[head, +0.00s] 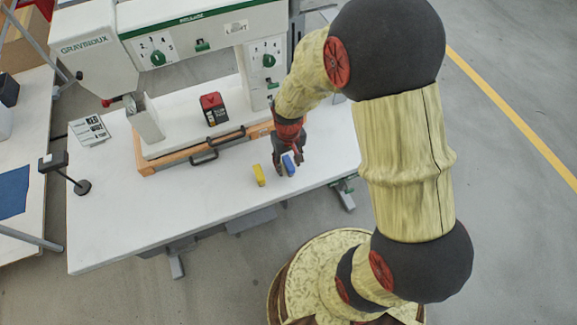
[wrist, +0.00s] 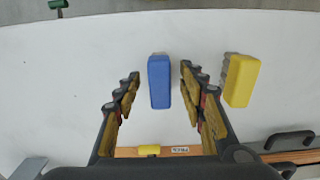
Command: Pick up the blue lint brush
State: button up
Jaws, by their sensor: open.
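The blue lint brush (wrist: 159,81) lies on the white table, long and narrow, between the fingertips' lines in the wrist view. It also shows in the head view (head: 289,164), partly covered by my gripper. My gripper (wrist: 157,85) is open, with one finger on each side of the brush. In the head view my gripper (head: 287,166) reaches down over the brush. How high the fingertips are above the table is hard to tell.
A yellow brush-like block (wrist: 241,81) lies just right of my right finger in the wrist view; it also shows in the head view (head: 258,175). The press (head: 195,45) stands behind on a wooden-edged base with black handles (head: 204,157). The white table's (head: 150,225) front left is clear.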

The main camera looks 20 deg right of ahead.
aim_at(289, 162)
jog(key=shift+c, duration=0.8)
grip_shut()
jog(key=shift+r, duration=0.1)
jog(key=shift+r+p, duration=0.35)
jog(key=shift+r, duration=0.2)
notch_tip(289, 162, up, 3)
jog(key=shift+s+f+p, duration=0.1)
jog(key=shift+f+p, duration=0.1)
jog(key=shift+p, duration=0.45)
jog(key=s+r+p, duration=0.4)
jog(key=s+r, duration=0.5)
jog(key=s, duration=0.5)
